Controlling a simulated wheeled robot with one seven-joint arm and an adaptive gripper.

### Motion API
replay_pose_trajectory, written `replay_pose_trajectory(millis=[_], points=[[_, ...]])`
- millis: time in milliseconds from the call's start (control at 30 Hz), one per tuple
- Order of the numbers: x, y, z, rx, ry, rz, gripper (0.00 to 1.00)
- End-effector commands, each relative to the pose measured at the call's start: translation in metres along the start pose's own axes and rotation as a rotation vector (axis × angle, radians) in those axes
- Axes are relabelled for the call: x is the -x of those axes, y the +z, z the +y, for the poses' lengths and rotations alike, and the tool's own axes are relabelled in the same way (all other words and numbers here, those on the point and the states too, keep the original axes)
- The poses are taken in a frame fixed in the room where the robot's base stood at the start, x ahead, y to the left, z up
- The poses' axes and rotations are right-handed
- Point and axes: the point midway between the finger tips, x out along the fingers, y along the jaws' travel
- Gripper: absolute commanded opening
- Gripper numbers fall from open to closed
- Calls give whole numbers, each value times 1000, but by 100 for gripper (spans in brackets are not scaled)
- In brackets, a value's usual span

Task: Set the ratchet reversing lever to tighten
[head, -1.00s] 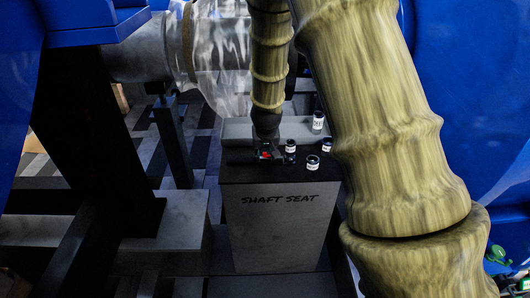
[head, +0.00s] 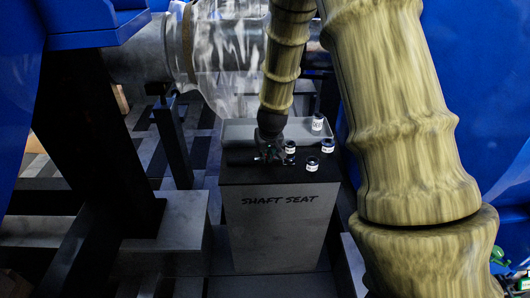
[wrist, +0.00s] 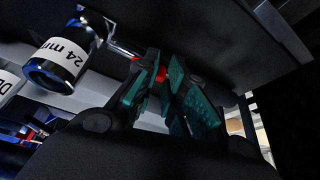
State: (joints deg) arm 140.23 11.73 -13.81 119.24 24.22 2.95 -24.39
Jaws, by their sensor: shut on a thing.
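My gripper (head: 268,156) is low over the top of the shaft seat pedestal (head: 285,222), beside a dark socket with a white label (head: 290,147). In the wrist view its teal-padded fingers (wrist: 163,82) are shut on a small red part, probably the ratchet reversing lever (wrist: 161,74). A bit of red also shows to the left of the fingers. A short bright metal bar, perhaps part of the ratchet (wrist: 122,48), runs from the fingers toward a socket marked 24 mm (wrist: 62,60). The fingers hide most of the ratchet, and I cannot tell which way the lever is set.
Labelled sockets stand close on the right of the pedestal top: one at the right edge (head: 327,146), one in front (head: 312,164), and a taller one (head: 317,122) behind. A grey tray (head: 235,131) lies behind my gripper. A black post (head: 172,142) stands to the left.

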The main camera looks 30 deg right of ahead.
Motion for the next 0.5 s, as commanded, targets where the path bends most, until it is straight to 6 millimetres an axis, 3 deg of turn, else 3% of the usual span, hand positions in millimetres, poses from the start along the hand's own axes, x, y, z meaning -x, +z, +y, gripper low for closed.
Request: replay_pose_trajectory(millis=[500], points=[[4,6,4,239,-101,0,0]])
